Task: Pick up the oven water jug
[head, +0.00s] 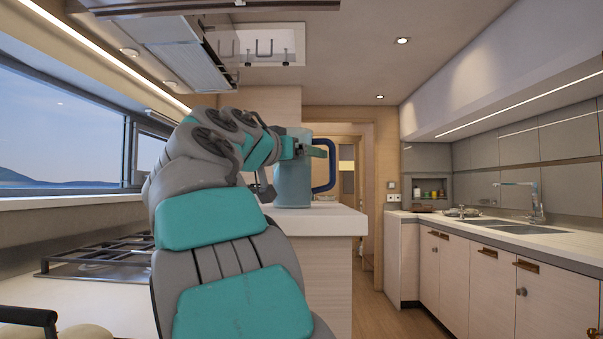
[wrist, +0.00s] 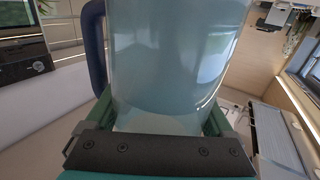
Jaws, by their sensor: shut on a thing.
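The water jug (head: 293,180) is a blue-grey, see-through cylinder with a dark blue handle on its right side in the head view. It stands upright at the end of the pale counter, and I cannot tell whether its base touches the top. My gripper (head: 316,151) is at the jug's upper part, partly hidden by my own arm. In the wrist view the jug (wrist: 175,60) fills the middle, between the green fingers of my gripper (wrist: 160,125). The gripper is shut on the jug's body. The handle (wrist: 95,45) is at the left there.
The pale counter (head: 325,222) lies below the jug. A gas hob (head: 95,257) is at the left under the window. A range hood (head: 185,55) hangs above. A sink (head: 490,225) and cabinets line the right, with open floor (head: 385,310) between.

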